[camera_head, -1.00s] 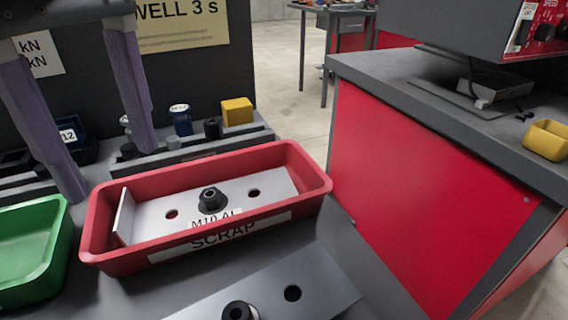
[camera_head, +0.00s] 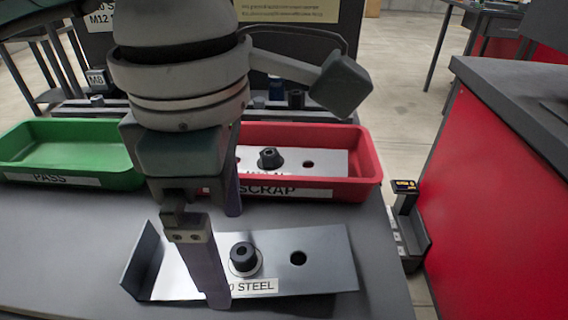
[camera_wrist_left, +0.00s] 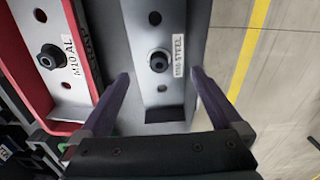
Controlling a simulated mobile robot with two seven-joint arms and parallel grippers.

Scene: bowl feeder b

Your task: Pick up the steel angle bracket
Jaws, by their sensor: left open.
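The steel angle bracket (camera_head: 325,250) lies on the grey bench top in the front of the head view, its upturned flange at the left end. It has a bolt in the middle, an open hole to the right and a label reading STEEL. My left gripper (camera_head: 223,255) points down at it, open and empty, one finger on the near side and one on the far side. In the left wrist view the bracket (camera_wrist_left: 176,22) lies between the spread fingertips (camera_wrist_left: 160,75), with no clear contact. The near finger hides part of the label. My right gripper is not in view.
A red SCRAP tray (camera_head: 368,165) behind the bracket holds an aluminium bracket (camera_head: 335,158). A green PASS tray (camera_head: 75,130) stands left of it. The bench's right edge is close to the bracket; a red cabinet (camera_head: 490,200) stands beyond a gap.

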